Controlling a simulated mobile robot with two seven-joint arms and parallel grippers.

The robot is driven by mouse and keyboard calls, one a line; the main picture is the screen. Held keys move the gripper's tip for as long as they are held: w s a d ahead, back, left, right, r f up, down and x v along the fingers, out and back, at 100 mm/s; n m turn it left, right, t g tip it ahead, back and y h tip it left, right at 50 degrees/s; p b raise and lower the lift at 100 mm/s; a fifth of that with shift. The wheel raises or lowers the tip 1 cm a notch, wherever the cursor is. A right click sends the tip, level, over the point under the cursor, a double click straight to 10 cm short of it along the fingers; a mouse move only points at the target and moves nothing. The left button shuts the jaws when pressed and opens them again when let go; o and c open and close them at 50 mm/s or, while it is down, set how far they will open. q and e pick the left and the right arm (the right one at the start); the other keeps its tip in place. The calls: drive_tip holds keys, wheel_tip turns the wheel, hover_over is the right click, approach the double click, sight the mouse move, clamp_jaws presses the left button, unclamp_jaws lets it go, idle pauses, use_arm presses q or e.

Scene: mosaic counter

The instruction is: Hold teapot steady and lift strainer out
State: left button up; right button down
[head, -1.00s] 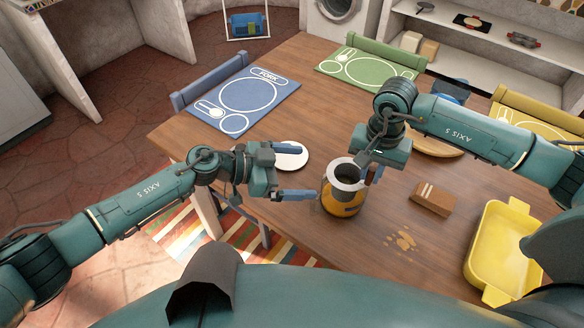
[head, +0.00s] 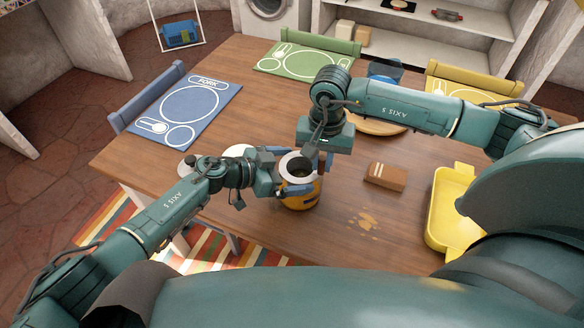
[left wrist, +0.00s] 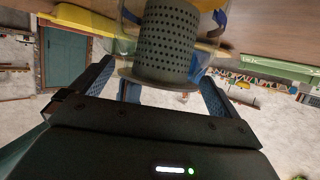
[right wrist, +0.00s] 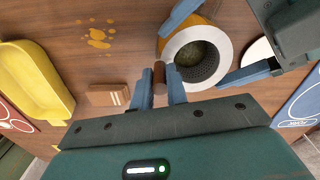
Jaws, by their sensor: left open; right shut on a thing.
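The teapot (head: 300,203), with a yellow-orange lower body, stands on the wooden table near its front edge. The strainer (head: 297,167) sits in its mouth under a wide pale rim. Its dark perforated basket shows in the left wrist view (left wrist: 168,40). My left gripper (head: 287,173) is open, with one finger on each side of the teapot; contact cannot be told. Its fingers also show beside the pot in the right wrist view. My right gripper (right wrist: 159,80) is shut on a short brown handle (right wrist: 158,70) at the pale rim; whether this belongs to strainer or pot is unclear.
A white saucer (head: 238,151) lies just left of the teapot. A brown block (head: 385,176) and a yellow tray (head: 441,235) are to the right. Blue (head: 208,85), green (head: 296,49) and yellow placemats line the far edges. The tabletop front-centre is clear except for a tan stain.

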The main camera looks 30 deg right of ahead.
use_arm(q)
drive_tip(key=shift+d, duration=0.15)
drive_tip(key=shift+c, duration=0.4)
drive_tip(key=c, duration=1.1)
drive_tip(key=o, duration=1.2)
drive_tip(key=shift+c, duration=0.7)
drive_tip(key=c, duration=0.6)
drive_tip(key=shift+o, duration=0.2)
drive_tip(key=shift+s, duration=0.1)
